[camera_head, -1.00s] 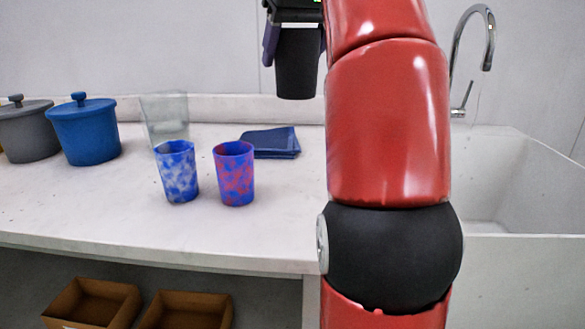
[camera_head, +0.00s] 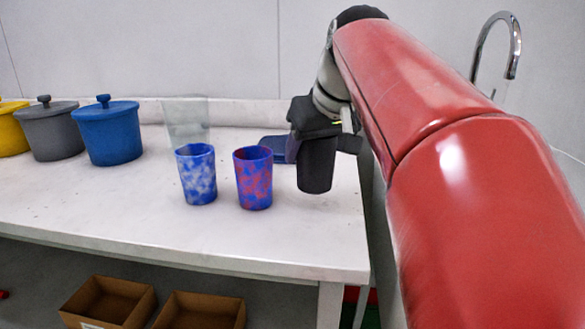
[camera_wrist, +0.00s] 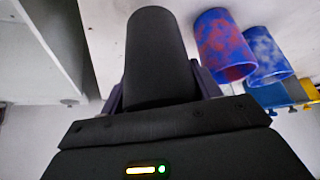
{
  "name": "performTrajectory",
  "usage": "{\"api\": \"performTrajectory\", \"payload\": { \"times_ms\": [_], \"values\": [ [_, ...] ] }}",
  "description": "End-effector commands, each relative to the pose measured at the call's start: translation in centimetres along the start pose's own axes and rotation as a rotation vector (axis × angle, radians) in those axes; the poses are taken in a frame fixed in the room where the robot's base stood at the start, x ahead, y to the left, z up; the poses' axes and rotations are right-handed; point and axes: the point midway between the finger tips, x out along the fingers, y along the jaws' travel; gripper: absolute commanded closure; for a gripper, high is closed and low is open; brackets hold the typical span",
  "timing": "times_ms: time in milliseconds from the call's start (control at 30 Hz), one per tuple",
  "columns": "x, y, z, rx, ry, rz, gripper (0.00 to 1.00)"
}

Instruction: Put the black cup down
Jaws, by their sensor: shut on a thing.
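The black cup (camera_head: 317,167) is upright in my gripper (camera_head: 318,140), to the right of two patterned cups in the head view. My gripper is shut on it from above and behind. In the wrist view the black cup (camera_wrist: 158,60) lies between the two fingers of my gripper (camera_wrist: 163,92). The cup's base looks close to the counter (camera_head: 300,235), but I cannot tell whether it touches. The cup's upper part is hidden by the gripper.
A blue-and-red cup (camera_head: 253,178) stands just left of the black cup, and a blue-and-white cup (camera_head: 196,174) further left. Lidded pots, including a blue one (camera_head: 108,135), stand far left. Counter front is clear.

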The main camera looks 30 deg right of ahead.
Motion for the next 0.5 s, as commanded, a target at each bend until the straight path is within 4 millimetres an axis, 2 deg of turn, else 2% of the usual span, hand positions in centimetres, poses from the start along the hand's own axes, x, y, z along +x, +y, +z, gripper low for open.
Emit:
{"api": "performTrajectory", "payload": {
  "times_ms": [300,500],
  "values": [
    [3.1,-0.1,2.0,-0.001,-0.001,-0.001,0.59],
    [3.3,-0.1,2.1,-0.001,0.0,0.0,0.59]
  ]
}}
